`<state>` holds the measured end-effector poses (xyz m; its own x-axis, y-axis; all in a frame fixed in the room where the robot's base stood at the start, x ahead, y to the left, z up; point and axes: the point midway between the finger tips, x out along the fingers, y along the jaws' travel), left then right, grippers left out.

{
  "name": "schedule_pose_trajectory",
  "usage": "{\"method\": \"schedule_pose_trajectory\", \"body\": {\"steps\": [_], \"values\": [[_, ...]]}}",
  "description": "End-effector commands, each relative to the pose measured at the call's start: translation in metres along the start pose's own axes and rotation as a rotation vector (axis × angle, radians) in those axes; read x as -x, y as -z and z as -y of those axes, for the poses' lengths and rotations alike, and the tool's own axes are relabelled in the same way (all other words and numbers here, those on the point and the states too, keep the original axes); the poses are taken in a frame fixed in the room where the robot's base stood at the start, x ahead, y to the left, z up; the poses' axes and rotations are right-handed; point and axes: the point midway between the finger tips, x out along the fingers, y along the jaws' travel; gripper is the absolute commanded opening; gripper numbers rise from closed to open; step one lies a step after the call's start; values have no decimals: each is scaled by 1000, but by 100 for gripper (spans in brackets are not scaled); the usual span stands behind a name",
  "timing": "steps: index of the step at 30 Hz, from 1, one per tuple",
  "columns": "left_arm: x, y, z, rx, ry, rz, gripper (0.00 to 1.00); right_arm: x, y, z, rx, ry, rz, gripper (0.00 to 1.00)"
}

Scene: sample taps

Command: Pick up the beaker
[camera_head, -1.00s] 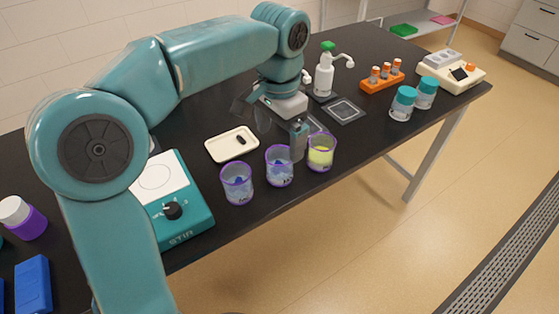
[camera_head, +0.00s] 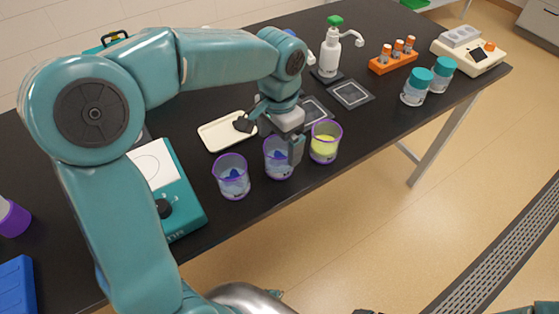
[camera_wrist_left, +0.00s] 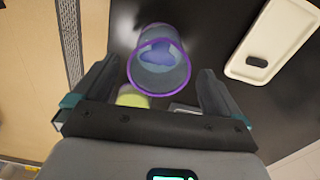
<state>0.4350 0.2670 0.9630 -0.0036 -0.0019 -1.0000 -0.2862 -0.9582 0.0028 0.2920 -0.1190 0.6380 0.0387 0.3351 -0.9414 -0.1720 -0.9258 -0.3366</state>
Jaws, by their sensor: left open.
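Three clear beakers with purple rims stand in a row near the table's front edge. The left beaker (camera_head: 233,182) and middle beaker (camera_head: 277,165) hold blue contents; the right beaker (camera_head: 323,150) holds yellow. My left gripper (camera_head: 270,138) is open and empty above the middle beaker, one finger over the tray side and one toward the yellow beaker. In the left wrist view a blue-content beaker (camera_wrist_left: 158,72) shows between the spread fingers of the left gripper (camera_wrist_left: 160,84), with no visible contact. The yellow one (camera_wrist_left: 130,97) is partly hidden behind it.
A cream tray (camera_head: 212,141) lies just behind the beakers, close to one finger. A teal stirrer (camera_head: 180,200) stands at the left. Behind and right are a pump bottle (camera_head: 329,55), an orange tube rack (camera_head: 393,63), teal-lidded jars (camera_head: 415,92) and a beige device (camera_head: 482,58).

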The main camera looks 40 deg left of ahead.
Motion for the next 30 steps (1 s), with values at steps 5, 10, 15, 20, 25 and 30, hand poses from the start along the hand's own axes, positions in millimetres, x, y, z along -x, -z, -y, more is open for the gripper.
{"method": "schedule_pose_trajectory", "body": {"steps": [5, 10, 15, 20, 25, 30], "values": [[-14, 1, 1, 0, -1, 2, 98, -1, 0, 0, 0, 0, 0, 100], [-42, 2, 3, 0, -1, 4, 98, -2, 0, -1, 0, 0, 0, 100], [-59, 3, 4, 0, -1, 2, 98, -4, 0, -1, 0, 0, 0, 100], [-60, 4, 4, 0, -1, -1, 98, -3, 0, -1, 0, 0, 0, 100], [-59, 4, 4, 0, -1, 0, 66, -4, 0, -1, 0, 0, 0, 100], [-59, 4, 4, 0, -1, -1, 39, -3, 0, -1, 0, 0, 0, 100]]}}
